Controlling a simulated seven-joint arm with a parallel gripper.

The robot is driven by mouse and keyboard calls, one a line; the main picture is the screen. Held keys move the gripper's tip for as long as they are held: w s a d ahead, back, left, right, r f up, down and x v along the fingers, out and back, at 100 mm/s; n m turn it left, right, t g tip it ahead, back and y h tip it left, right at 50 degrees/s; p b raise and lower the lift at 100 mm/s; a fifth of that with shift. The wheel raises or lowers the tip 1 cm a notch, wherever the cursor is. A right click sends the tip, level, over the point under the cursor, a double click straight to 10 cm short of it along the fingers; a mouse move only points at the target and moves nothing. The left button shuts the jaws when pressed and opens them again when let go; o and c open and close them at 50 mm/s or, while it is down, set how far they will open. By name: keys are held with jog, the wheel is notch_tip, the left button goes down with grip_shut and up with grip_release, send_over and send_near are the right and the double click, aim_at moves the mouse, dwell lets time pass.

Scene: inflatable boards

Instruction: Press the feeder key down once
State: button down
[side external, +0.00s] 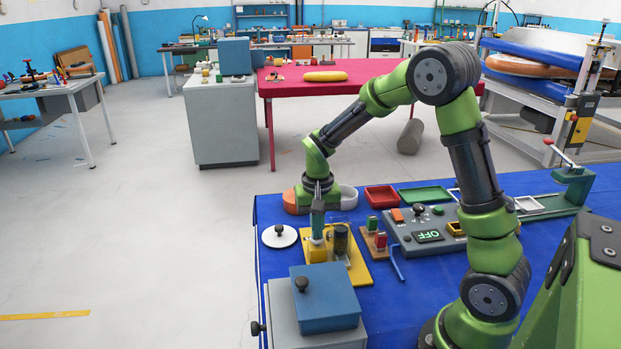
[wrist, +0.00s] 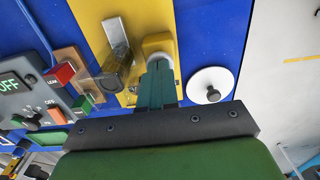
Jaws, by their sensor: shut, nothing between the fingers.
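The feeder appears to be the yellow unit on a yellow base plate (side external: 357,268), on the blue-covered table. It has a yellow block (side external: 316,251) and a dark, see-through cylinder (side external: 341,238) beside it. In the wrist view, a pale rounded piece (wrist: 158,57) at the yellow block (wrist: 157,42) may be the key. My gripper (side external: 318,232) is shut and empty, pointing down over the yellow block. In the wrist view, its fingertips (wrist: 159,68) overlap the pale piece. I cannot tell whether they touch it or whether it is pressed.
A white disc with a dark knob (side external: 279,236) lies left of the feeder. A blue box (side external: 326,297) with a knob stands in front. Red and green blocks on a wooden stand (side external: 376,240) and a grey control panel (side external: 432,231) reading OFF are to the right. Small trays (side external: 425,196) sit behind.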

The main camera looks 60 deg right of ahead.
notch_tip(320, 180, up, 8)
dwell(1.4)
dwell(0.5)
jog(key=s+a+r+n+t+y, duration=0.2)
jog(key=s+a+r+n+t, duration=0.3)
jog(key=s, duration=0.9)
jog(key=a+r+t, duration=0.2)
jog(key=a+r, duration=0.2)
jog(key=a, duration=0.2)
jog(key=shift+a, duration=0.35)
